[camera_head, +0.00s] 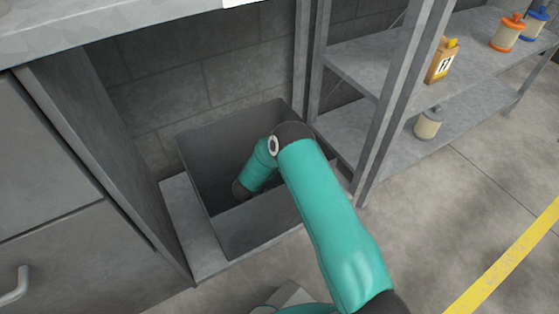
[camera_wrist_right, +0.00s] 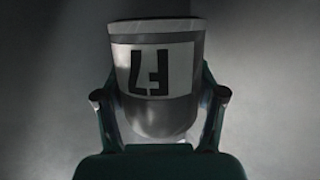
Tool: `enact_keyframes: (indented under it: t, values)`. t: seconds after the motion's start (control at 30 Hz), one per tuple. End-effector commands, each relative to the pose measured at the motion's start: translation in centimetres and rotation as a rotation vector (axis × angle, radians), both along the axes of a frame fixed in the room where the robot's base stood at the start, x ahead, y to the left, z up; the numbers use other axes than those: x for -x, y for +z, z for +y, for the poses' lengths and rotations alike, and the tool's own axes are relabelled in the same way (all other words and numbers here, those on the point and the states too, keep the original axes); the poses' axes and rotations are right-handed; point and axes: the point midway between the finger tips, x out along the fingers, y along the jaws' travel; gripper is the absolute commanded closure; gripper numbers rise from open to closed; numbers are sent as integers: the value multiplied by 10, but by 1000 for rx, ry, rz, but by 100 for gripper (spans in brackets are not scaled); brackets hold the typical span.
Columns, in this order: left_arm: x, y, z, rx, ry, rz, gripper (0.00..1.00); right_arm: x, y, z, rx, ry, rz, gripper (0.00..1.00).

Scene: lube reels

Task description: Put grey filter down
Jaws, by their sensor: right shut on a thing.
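The grey filter (camera_wrist_right: 160,122) is in the right wrist view, with a white label and black characters on its side. My right gripper (camera_wrist_right: 160,96) is shut on it, one finger at each side. In the head view my right arm reaches down into an open grey bin (camera_head: 243,235). The gripper and the filter are hidden there by my arm and the bin. Whether the filter touches the bin's floor cannot be told. My left gripper is not in view.
A cabinet (camera_head: 50,250) stands left of the bin. A shelf rack (camera_head: 455,105) at the right holds an orange-brown bottle (camera_head: 441,60), an orange-topped canister (camera_head: 507,33), a blue-topped one (camera_head: 535,24) and a pale one (camera_head: 428,124) below. A yellow line (camera_head: 505,267) crosses the floor.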

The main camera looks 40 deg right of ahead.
Motion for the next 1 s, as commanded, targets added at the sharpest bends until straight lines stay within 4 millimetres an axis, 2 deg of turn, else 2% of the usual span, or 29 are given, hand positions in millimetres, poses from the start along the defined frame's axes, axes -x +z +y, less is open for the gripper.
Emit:
enact_keyframes:
  t: [0.03,0.17,0.43,0.97,1.0]
  values:
    - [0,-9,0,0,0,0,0,0,-13,0,1,0,0,94]
    - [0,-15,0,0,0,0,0,0,-26,0,2,0,-2,94]
    - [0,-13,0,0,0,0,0,0,-25,0,2,0,-2,94]
    - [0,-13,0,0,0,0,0,-1,-37,0,2,1,-2,94]
    - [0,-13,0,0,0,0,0,-1,-39,1,0,1,1,26]
